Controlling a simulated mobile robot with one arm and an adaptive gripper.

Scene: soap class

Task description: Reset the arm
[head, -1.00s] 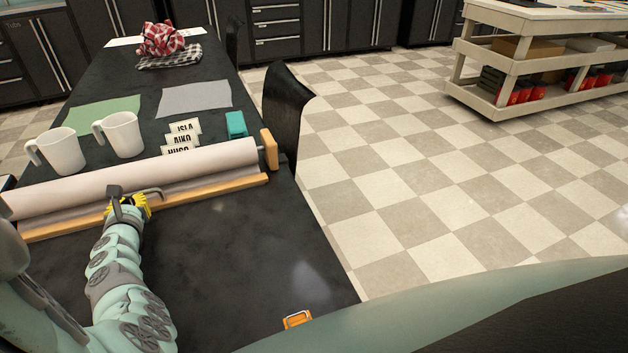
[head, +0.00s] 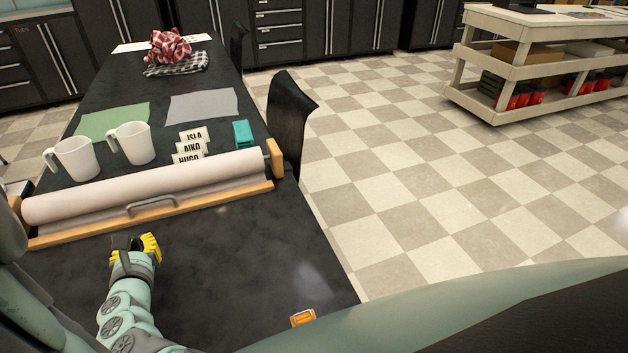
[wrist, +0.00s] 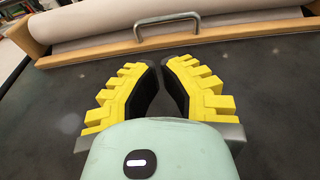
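My gripper (head: 136,238) is over the black table in front of the paper roll holder, with yellow ridged fingers. In the wrist view my gripper (wrist: 160,68) is empty, with a narrow gap between its fingers. The grey bar handle (head: 151,205) on the holder's wooden front bar is apart from the fingers; it also shows in the wrist view (wrist: 167,20), beyond the fingertips. The white paper roll (head: 150,185) lies across the table in its wooden holder (head: 50,237). My arm reaches in from the lower left.
Two white mugs (head: 74,160) (head: 132,144), name cards (head: 191,147) and a teal block (head: 242,132) stand behind the roll. An orange item (head: 303,318) lies near the table's front right. A black chair (head: 287,115) is at the right edge. Bare tabletop (head: 230,260) lies right of my gripper.

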